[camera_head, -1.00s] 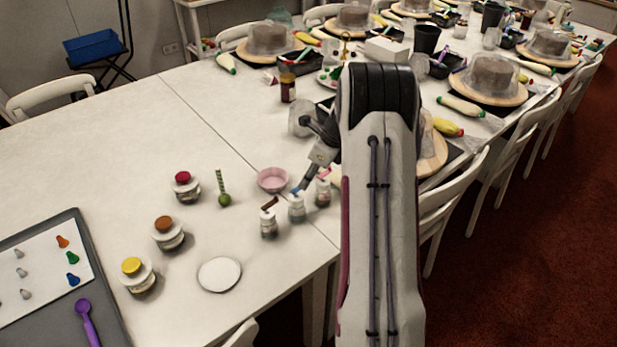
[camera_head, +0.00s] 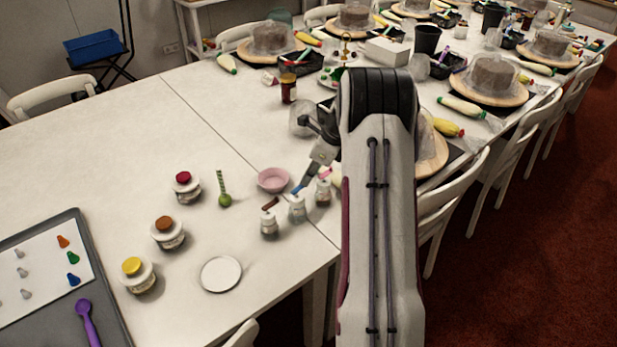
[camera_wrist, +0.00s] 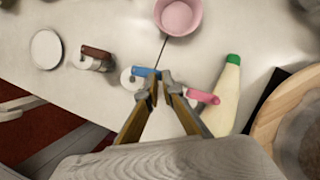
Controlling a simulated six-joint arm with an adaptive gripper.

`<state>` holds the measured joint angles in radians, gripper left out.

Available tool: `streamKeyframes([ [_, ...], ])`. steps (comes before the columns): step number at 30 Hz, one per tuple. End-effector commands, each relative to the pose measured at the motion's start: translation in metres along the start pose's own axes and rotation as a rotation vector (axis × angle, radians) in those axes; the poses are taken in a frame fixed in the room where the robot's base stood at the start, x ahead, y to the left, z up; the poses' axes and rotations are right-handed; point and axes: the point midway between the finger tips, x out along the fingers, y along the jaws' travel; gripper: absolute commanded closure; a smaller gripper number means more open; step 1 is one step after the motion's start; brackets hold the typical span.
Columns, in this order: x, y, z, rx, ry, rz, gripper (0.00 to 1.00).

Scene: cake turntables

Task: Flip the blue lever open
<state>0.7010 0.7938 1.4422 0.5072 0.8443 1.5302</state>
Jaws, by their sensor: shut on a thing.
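The blue lever (camera_wrist: 142,71) tops a small white bottle (camera_head: 297,210) in the middle of a row of three. It also shows at my gripper's tip in the head view (camera_head: 297,190). My gripper (camera_wrist: 160,82) reaches down to this bottle, its fingertips close together at the right end of the lever. The gripper is shut on the lever; the fingers hide part of the bottle and that lever end. In the head view my gripper (camera_head: 304,184) is small and partly hidden by my arm.
Close by are a bottle with a brown lever (camera_wrist: 97,53) and one with a pink lever (camera_wrist: 203,96). A pink bowl (camera_head: 273,180) stands behind the row. A white disc (camera_head: 221,273) lies in front, left. A green-capped bottle (camera_wrist: 228,92) is right in the wrist view.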

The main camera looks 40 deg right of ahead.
Motion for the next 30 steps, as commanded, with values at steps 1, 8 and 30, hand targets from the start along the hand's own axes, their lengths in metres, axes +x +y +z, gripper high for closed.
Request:
streamKeyframes([
  [1, 0.000, 0.000, 0.000, 0.000, 0.000, 0.000, 1.00],
  [8, 0.000, 0.000, 0.000, 0.001, -0.001, -0.001, 0.76],
  [30, -0.028, -0.001, 0.000, 0.003, -0.002, -0.003, 0.76],
])
